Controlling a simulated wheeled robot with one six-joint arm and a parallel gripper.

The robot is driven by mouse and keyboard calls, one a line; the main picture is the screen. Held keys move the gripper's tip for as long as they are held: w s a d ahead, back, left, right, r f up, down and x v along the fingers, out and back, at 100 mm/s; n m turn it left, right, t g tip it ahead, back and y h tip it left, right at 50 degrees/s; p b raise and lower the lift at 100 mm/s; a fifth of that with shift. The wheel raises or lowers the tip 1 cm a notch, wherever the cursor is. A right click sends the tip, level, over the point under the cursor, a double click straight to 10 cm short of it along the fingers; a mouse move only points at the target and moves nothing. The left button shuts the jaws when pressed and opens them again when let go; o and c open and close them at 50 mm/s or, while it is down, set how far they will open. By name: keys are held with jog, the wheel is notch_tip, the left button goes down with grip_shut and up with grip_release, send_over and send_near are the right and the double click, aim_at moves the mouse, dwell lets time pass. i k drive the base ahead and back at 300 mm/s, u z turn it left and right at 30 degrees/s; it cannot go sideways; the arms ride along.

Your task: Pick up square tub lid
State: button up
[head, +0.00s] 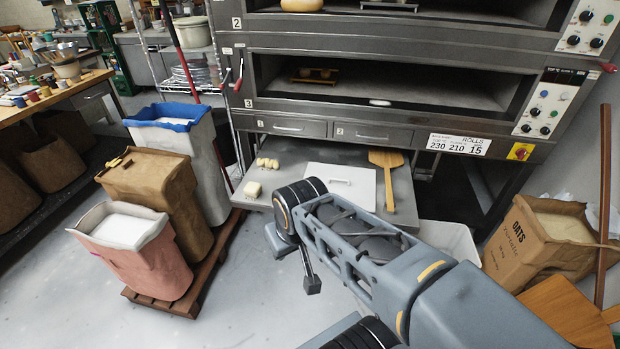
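The square tub lid (352,190) is a flat white square with a small raised handle. It lies on a grey metal shelf (230,176) below the oven, and my arm hides part of its near side. My arm reaches in from the lower right. My gripper (312,286) points down in front of the shelf, to the left of and nearer than the lid. Only a narrow dark part of it shows, so its opening cannot be made out. Nothing is seen held in it.
A wooden peel (386,180) lies right of the lid; dough pieces (253,189) lie left. A white tub (452,238) is partly behind my arm. Sacks, including a pink one (145,262), stand on a pallet (205,275) at left. The lower-left floor is clear.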

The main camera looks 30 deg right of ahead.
aim_at(356, 185)
jog(key=z, duration=0.05)
jog(key=i, duration=1.2)
jog(key=z, duration=0.65)
jog(key=i, duration=0.65)
jog(key=z, duration=0.4)
